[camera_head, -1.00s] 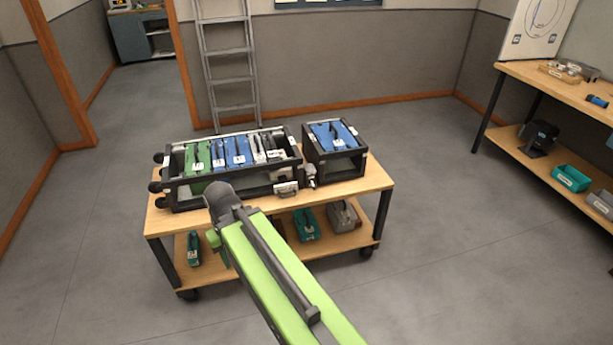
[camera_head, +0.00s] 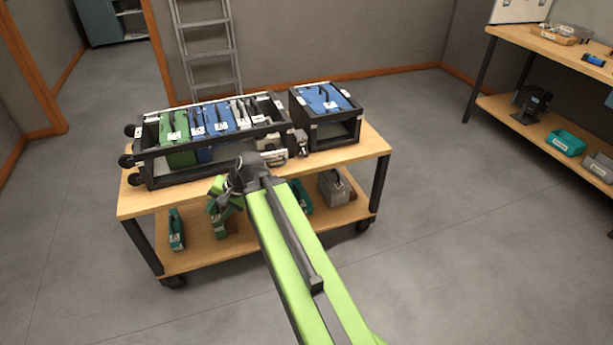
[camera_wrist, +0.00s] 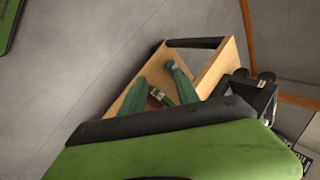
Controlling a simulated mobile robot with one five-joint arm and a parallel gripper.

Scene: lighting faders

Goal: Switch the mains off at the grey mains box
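No box can be read as the mains box for certain. A small grey box (camera_head: 301,141) sits on the trolley top between the two black racks. A larger grey case (camera_head: 333,187) with a handle stands on the trolley's lower shelf. Switch positions and labels are too small to make out. In the wrist view, my own green and black parts fill the lower part.
A long black rack (camera_head: 143,170) with green, blue and grey modules stands on the trolley top (camera_head: 365,150). A shorter rack (camera_head: 341,133) holds blue modules. Green items (camera_head: 176,230) lie on the lower shelf. A workbench (camera_head: 520,45) stands at right. Floor around is clear.

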